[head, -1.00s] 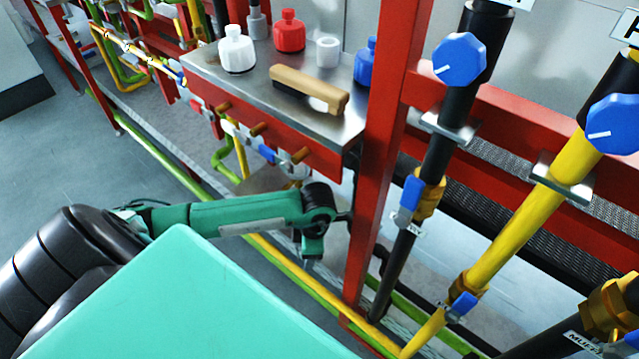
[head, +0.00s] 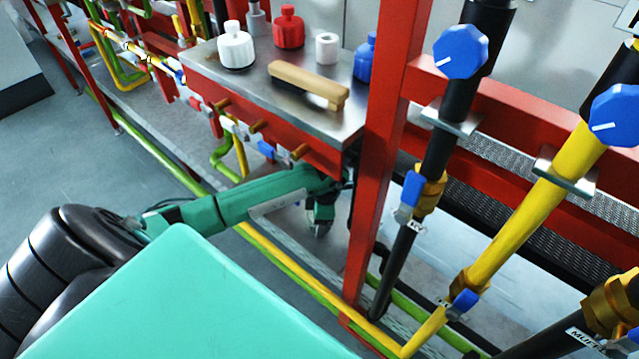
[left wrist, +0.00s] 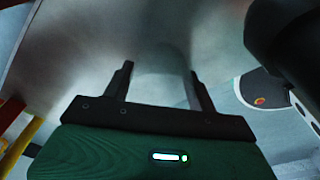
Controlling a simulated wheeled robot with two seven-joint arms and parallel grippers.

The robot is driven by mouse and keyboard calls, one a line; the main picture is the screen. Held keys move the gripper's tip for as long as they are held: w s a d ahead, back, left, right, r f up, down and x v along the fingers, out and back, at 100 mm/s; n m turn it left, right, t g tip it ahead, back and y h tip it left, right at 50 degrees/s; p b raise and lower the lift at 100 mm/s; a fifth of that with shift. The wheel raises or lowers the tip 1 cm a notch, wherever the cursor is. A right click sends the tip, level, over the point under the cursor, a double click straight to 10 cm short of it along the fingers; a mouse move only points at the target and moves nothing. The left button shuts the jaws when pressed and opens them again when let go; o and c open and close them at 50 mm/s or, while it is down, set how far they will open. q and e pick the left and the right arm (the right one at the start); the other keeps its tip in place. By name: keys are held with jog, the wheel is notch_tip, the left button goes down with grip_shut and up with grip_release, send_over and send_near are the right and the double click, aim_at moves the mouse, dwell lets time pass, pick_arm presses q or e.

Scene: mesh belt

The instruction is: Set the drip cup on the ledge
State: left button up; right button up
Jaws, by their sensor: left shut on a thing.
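In the left wrist view, a grey, smooth cylinder, seemingly the drip cup (left wrist: 162,68), stands between the two dark fingers of my left gripper (left wrist: 162,80), which is shut on it. Its far end blends into the grey surface behind, so I cannot tell whether it touches anything. In the head view my left arm reaches to just below the metal-topped shelf; its fingers and the cup are hidden there. A steel ledge (head: 215,78) with a red front is above the arm's end; I cannot tell if it is the task's ledge. My right gripper is not in view.
A red post (head: 377,180) and valved pipes stand right of my arm.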

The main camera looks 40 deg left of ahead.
pick_arm(q)
jog(key=shift+f, duration=0.15)
jog(key=o, duration=1)
jog(key=shift+c, duration=0.2)
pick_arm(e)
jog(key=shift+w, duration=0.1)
pick_arm(q)
notch_tip(320, 180, up, 12)
jog(key=d+p, duration=0.1)
jog(key=shift+w, duration=0.45)
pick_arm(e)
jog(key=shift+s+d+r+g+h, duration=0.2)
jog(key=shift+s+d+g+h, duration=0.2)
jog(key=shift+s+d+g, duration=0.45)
pick_arm(q)
jog(key=shift+d, duration=0.1)
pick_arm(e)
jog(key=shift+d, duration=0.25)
